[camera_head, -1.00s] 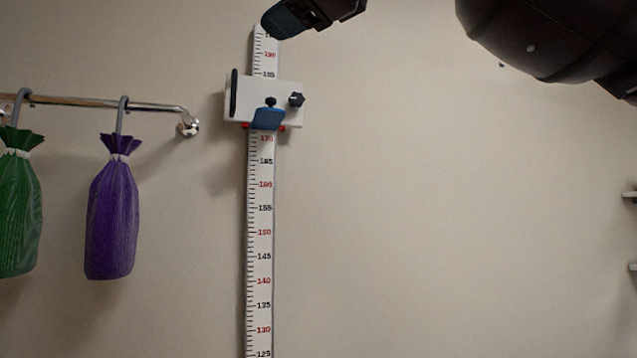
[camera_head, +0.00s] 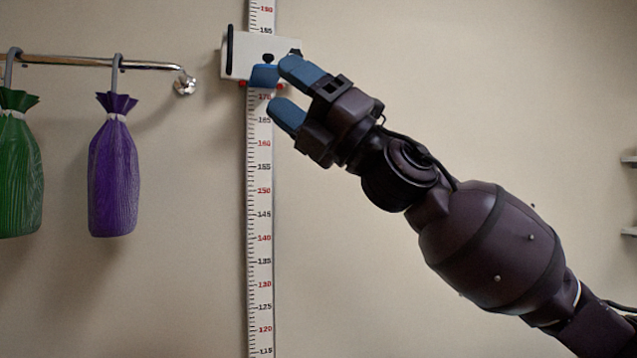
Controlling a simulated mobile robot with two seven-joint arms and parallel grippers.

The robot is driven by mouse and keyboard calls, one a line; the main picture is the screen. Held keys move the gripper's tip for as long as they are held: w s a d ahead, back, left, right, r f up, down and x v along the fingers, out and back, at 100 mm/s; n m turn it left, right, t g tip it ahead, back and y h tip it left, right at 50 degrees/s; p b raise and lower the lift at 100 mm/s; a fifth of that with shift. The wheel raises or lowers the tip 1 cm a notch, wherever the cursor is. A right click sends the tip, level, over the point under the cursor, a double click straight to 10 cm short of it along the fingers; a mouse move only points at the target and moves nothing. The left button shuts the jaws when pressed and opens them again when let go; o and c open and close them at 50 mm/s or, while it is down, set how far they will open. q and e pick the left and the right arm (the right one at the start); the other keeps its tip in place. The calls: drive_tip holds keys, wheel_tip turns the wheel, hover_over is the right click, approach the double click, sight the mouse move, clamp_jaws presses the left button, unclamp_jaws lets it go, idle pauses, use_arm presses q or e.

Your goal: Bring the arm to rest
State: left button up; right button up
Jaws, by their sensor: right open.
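My right gripper (camera_head: 282,92) is in the upper middle of the head view, on the arm (camera_head: 490,245) that comes in from the lower right. Its two blue fingers are apart, with nothing between them. The fingers overlap the vertical height ruler (camera_head: 260,215) in the picture. The upper finger lies just right of the blue tab (camera_head: 264,76) on the white sliding block (camera_head: 241,55) and hides part of that block. I cannot tell whether they touch. My left gripper is not in view.
At the left, a metal rail (camera_head: 90,62) on the wall carries a green bag (camera_head: 20,165) and a purple bag (camera_head: 113,175) on hooks. Shelf edges (camera_head: 629,231) show at the far right. The wall below the arm is bare.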

drive_tip(key=w+d+f+m+t+h, duration=0.4)
drive_tip(key=f+m+t+h, duration=0.15)
drive_tip(key=f+m, duration=0.45)
drive_tip(key=w+d+f+m+t+h, duration=0.4)
drive_tip(key=w+d+f+m+t, duration=0.15)
drive_tip(key=f+m, duration=0.45)
drive_tip(key=w+d+f+m+t+h, duration=0.35)
drive_tip(key=f+m+t+h, duration=0.2)
drive_tip(key=f+m, duration=0.45)
drive_tip(key=s+d+f+m+h, duration=0.1)
drive_tip(key=d+f+m+h, duration=0.3)
drive_tip(key=f, duration=0.9)
drive_tip(key=s+d+f+m+g+h, duration=0.25)
drive_tip(key=s+d+f, duration=0.2)
drive_tip(key=f, duration=0.65)
drive_tip(key=s+d+f+m+g+h, duration=0.1)
drive_tip(key=s+d+f+m, duration=0.4)
drive_tip(key=f, duration=0.6)
drive_tip(key=s+d+f+m+g+h, duration=0.1)
drive_tip(key=s+d+f+g, duration=0.1)
drive_tip(key=s+f, duration=0.6)
drive_tip(key=s+d+f+m+g+h, duration=0.1)
drive_tip(key=s+d+f+g+h, duration=0.1)
drive_tip(key=s+f, duration=0.6)
drive_tip(key=s, duration=0.5)
drive_tip(key=shift+s+d+f+g, duration=0.15)
drive_tip(key=shift+d+f+g, duration=0.1)
drive_tip(key=shift+g, duration=0.05)
